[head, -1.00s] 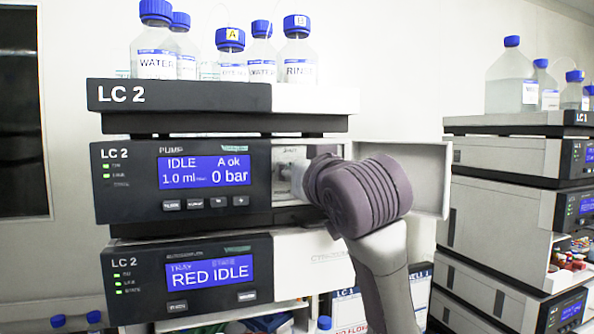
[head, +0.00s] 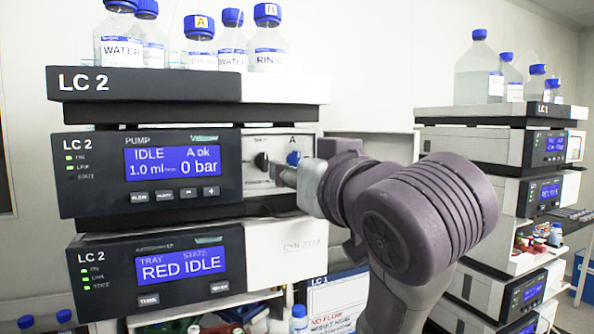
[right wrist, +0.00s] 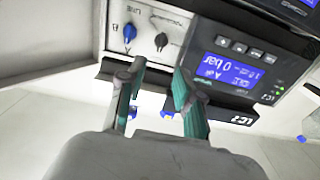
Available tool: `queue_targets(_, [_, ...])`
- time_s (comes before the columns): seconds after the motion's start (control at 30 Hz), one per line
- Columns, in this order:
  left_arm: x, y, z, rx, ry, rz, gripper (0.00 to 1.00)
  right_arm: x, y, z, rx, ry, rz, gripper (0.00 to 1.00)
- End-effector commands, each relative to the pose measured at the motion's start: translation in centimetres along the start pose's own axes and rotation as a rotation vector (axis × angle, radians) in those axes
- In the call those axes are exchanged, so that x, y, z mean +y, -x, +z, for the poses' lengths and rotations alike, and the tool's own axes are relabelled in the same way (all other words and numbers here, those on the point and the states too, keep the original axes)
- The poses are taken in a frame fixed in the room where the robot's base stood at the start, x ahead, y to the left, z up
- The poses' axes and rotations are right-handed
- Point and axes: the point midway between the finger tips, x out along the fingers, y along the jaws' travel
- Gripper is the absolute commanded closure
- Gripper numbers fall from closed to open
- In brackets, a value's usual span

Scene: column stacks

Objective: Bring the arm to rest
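My right gripper (head: 284,176) is in front of the pump panel of the LC 2 stack in the head view, partly hidden by its own wrist. In the right wrist view the right gripper (right wrist: 158,75) has its two greenish fingers apart with nothing between them. Beyond the fingertips are a blue knob (right wrist: 129,32) and a dark knob (right wrist: 160,41). In the head view, the blue knob (head: 293,158) and the dark knob (head: 261,160) show just above the gripper. The fingers look clear of both knobs. My left gripper is not in view.
The pump's panel door (head: 390,147) stands open to the right, behind my right arm. Bottles, including one marked WATER (head: 120,45), stand on top of the LC 2 stack. The LC 1 stack (head: 470,150) is at the right, with a gap between.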

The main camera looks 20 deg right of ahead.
Motion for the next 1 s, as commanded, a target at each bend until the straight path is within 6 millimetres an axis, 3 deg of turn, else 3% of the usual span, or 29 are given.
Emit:
queue_targets(0.43, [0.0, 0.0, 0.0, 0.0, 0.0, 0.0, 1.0, 0.0, 0.1, 0.0, -0.001, 0.0, 0.0, 0.66])
queue_targets(0.57, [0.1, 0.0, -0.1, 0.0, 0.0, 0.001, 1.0, 0.1, -0.7, 1.7, -0.033, 0.002, -0.001, 0.66])
queue_targets(0.67, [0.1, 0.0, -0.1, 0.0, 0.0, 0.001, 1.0, 0.3, -2.4, 5.8, -0.109, 0.009, -0.004, 0.66])
queue_targets(0.77, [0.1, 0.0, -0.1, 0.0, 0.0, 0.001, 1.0, 0.6, -4.1, 11.9, -0.219, 0.017, -0.009, 0.66])
queue_targets(0.87, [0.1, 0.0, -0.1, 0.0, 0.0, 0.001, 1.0, 0.9, -5.0, 19.1, -0.341, 0.028, -0.017, 0.66])
queue_targets(1.0, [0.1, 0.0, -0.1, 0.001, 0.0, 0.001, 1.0, 1.3, -4.2, 29.2, -0.514, 0.042, -0.025, 0.66])
